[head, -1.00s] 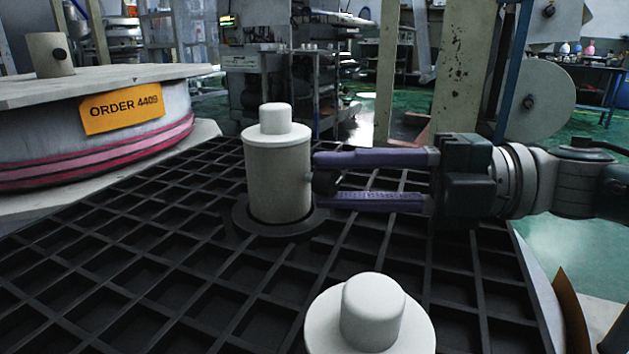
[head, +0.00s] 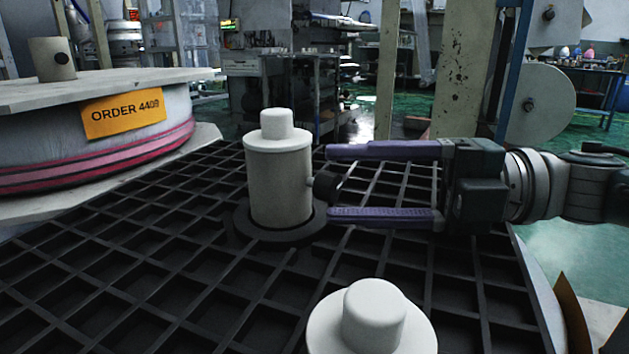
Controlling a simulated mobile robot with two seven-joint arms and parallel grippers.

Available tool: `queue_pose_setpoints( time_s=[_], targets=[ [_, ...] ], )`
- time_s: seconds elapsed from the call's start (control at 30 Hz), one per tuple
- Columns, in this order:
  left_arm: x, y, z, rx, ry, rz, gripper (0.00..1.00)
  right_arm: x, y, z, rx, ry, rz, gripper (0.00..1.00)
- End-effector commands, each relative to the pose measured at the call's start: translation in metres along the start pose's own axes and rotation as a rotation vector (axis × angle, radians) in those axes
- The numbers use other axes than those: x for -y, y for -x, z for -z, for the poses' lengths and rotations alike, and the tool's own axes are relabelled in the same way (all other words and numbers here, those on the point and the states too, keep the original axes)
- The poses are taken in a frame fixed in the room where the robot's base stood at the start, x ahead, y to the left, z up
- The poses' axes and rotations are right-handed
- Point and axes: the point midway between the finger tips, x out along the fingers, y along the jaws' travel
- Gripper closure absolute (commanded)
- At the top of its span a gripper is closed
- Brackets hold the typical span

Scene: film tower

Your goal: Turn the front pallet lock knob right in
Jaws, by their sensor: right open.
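A pale cylindrical post (head: 278,185) with a white cap stands upright in a dark ring on the black grid pallet (head: 190,250). A small dark knob (head: 324,187) sticks out from its right side on a short stem. My right gripper (head: 328,183) comes in from the right with its two purple fingers apart, one above and one below the knob. The knob shows in the gap between the fingertips, and the fingers look clear of it. My left gripper is not in view.
A second white-capped post (head: 372,320) stands at the near edge of the view. A large roll with pink bands and an orange label reading ORDER 4409 (head: 123,115) sits at left under a pale board. The grid between them is bare.

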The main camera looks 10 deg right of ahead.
Motion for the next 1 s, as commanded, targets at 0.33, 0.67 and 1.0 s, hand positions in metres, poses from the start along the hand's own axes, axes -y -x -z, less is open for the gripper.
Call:
queue_pose_setpoints(
  time_s=[0.33,0.67,1.0],
  targets=[
    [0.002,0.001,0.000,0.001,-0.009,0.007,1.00,0.001,0.069,-0.001,0.004,-0.001,0.003,0.36],
    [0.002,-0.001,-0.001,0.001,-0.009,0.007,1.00,0.000,0.089,0.000,0.000,0.000,0.000,0.36],
    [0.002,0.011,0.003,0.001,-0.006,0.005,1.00,-0.018,0.091,0.000,0.043,-0.017,-0.056,0.36]
  ],
)
